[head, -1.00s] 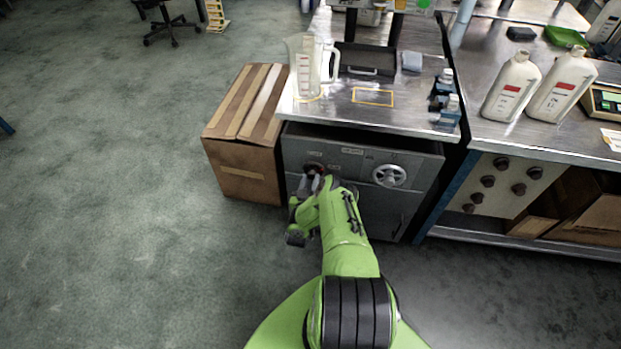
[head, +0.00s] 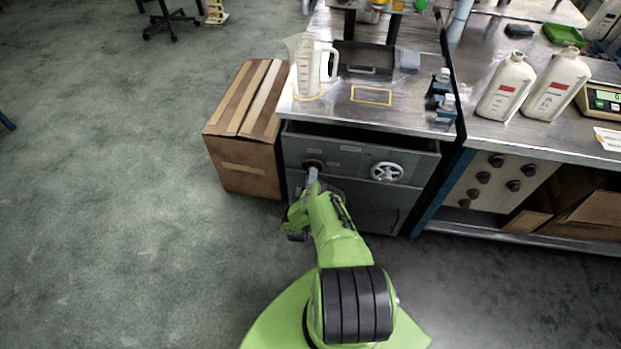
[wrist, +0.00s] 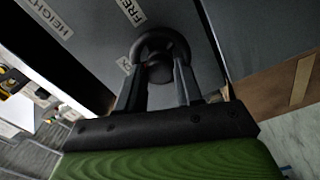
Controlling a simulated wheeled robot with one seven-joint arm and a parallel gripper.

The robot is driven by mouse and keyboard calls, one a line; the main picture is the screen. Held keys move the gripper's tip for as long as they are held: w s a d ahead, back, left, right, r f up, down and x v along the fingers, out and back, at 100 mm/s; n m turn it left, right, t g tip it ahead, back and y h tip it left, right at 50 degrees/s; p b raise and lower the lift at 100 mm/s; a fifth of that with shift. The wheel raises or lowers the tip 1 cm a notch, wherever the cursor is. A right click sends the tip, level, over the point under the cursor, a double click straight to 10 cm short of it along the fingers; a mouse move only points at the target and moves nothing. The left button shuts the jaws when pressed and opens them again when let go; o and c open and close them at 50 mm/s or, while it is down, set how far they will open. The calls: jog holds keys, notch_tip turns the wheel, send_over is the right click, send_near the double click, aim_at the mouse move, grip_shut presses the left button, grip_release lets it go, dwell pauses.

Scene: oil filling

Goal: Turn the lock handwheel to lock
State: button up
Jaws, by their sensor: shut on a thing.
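The lock handwheel (head: 313,163) is a small dark round wheel on the left of the grey cabinet front. In the wrist view it shows as a dark ring with a dark centre (wrist: 160,48). My gripper (head: 313,174) is at this wheel. In the wrist view my gripper's two fingers (wrist: 158,78) reach up to the wheel, one on each side, and are shut on it. A white label beginning "FRE" (wrist: 131,11) is near the wheel, partly cut off. The fingertips' exact contact is hard to see in the shadow.
A silver spoked handwheel (head: 387,172) is to the right on the same cabinet front, near a "HEIGHT" label (wrist: 46,17). A cardboard box (head: 243,130) stands close on the left. Floor at left is clear.

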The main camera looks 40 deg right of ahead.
jog(key=shift+n, duration=1.2)
jog(key=o, duration=1)
jog(key=shift+o, duration=0.2)
